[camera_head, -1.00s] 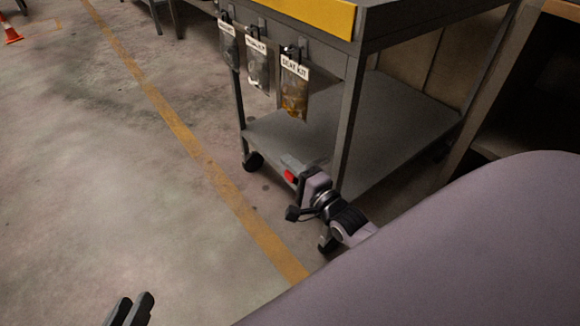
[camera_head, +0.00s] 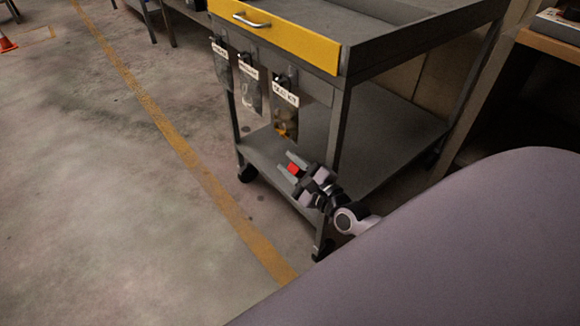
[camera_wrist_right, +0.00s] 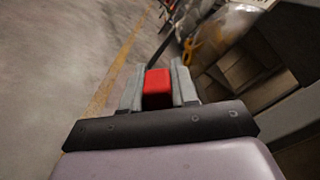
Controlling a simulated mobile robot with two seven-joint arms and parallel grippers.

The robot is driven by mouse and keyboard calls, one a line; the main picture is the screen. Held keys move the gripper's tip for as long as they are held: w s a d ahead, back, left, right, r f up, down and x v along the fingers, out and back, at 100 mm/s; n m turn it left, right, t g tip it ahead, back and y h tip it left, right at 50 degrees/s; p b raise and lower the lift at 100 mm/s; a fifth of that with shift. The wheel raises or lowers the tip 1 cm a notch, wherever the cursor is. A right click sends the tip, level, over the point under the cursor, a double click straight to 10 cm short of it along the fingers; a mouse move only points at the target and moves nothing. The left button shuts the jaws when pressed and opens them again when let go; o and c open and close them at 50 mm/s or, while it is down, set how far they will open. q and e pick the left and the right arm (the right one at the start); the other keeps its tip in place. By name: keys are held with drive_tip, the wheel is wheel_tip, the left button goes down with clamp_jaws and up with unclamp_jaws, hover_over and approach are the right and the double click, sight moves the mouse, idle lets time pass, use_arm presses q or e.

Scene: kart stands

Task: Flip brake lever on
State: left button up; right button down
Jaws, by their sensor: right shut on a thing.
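My right gripper (camera_head: 291,167) is in front of the grey kart, near the front edge of its lower shelf. Its two grey fingers are shut on a small red piece (camera_head: 294,169). In the right wrist view the red piece (camera_wrist_right: 157,89) sits between the fingers. I cannot tell whether it is the brake lever or a loose part. No other brake lever can be made out. The kart's caster wheels (camera_head: 247,173) are on the floor; the near one is partly behind my right arm. My left gripper is not in view.
The kart has a yellow drawer (camera_head: 275,38) and a lower shelf (camera_head: 385,130). Several labelled bags, one of them the nearest bag (camera_head: 285,118), hang on its side above my gripper. Open floor with a yellow line (camera_head: 190,155) lies to the left.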

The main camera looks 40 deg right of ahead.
drive_tip(key=shift+w+d+r, duration=0.1)
drive_tip(key=shift+d+r, duration=0.3)
drive_tip(key=shift+d, duration=0.1)
drive_tip(key=c, duration=1)
unclamp_jaws()
drive_tip(key=shift+d, duration=0.1)
drive_tip(key=shift+o, duration=0.2)
drive_tip(key=shift+s, duration=0.35)
use_arm(q)
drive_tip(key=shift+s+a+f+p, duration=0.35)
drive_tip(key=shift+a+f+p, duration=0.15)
drive_tip(key=shift+p, duration=0.15)
use_arm(e)
drive_tip(key=s, duration=0.6)
drive_tip(key=shift+s+d, duration=0.2)
drive_tip(key=shift+s, duration=0.05)
